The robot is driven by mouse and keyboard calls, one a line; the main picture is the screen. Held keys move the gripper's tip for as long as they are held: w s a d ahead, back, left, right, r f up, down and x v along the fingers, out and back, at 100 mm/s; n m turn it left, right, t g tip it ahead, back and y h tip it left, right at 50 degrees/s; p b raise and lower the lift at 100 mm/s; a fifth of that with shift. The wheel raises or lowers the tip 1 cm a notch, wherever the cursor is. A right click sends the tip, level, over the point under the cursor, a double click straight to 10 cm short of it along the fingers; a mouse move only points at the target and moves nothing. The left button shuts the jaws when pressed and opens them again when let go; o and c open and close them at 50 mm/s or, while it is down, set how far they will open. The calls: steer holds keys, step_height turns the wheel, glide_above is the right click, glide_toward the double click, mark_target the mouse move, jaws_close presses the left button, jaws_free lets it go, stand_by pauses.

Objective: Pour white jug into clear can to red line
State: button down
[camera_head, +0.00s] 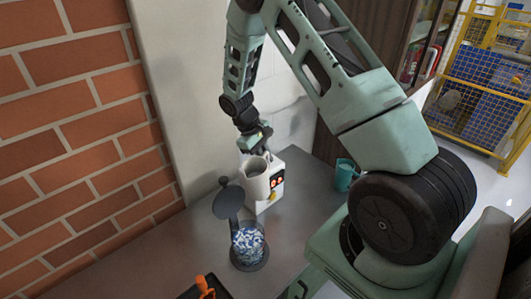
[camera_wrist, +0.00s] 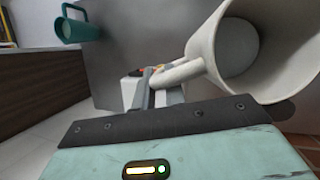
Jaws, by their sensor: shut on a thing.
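The white jug (camera_head: 256,186) looks roughly upright in the head view, its open mouth upward. In the wrist view the jug (camera_wrist: 206,48) fills the upper right, and its inside looks empty as far as it shows. My gripper (camera_head: 257,146) is above and behind the jug; in the wrist view my gripper (camera_wrist: 152,90) is shut on the jug's handle. I cannot make out a red line. Whether the jug touches the table is unclear.
A white box (camera_head: 277,182) with red lit marks stands right behind the jug. A teal mug (camera_head: 345,175) stands farther right on the grey table (camera_head: 165,243). An orange-handled thing (camera_head: 205,287) lies at the front edge. A brick wall (camera_head: 75,130) bounds the left.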

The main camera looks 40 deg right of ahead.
steer(key=shift+r, duration=0.1)
stand_by(0.3)
step_height(320, 180, up, 6)
steer(key=y+p, duration=0.2)
steer(key=shift+n+g, duration=0.3)
steer(key=shift+g, duration=0.1)
stand_by(0.8)
